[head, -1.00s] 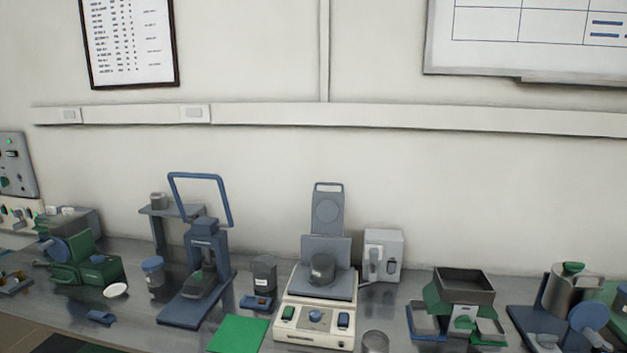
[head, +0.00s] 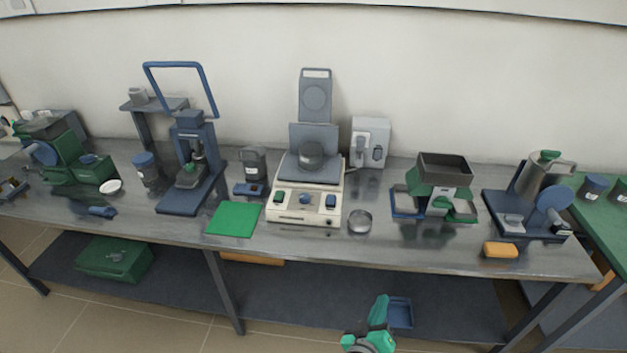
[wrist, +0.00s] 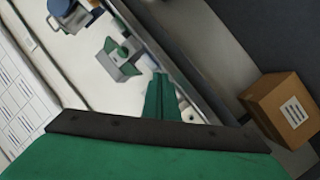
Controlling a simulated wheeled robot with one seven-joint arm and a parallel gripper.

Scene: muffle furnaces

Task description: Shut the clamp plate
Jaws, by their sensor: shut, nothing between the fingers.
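The cream machine (head: 305,205) stands mid-bench in the head view, with a grey platform and a dark round cup (head: 311,154) on it. Behind the cup a tall grey plate (head: 315,98) with a round disc and a slotted top stands upright; it looks like the clamp plate, raised open. My gripper (head: 380,302) is low in the head view, in front of the bench and well apart from the machine. In the wrist view its green fingers (wrist: 161,98) are together with nothing between them. The clamp plate is not clearly seen in the wrist view.
Left of the machine are a green mat (head: 234,218) and a blue press (head: 190,165) with a raised handle. A small metal cup (head: 360,221) and a green hopper device (head: 440,185) are to the right. A cardboard box (wrist: 285,108) shows in the wrist view.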

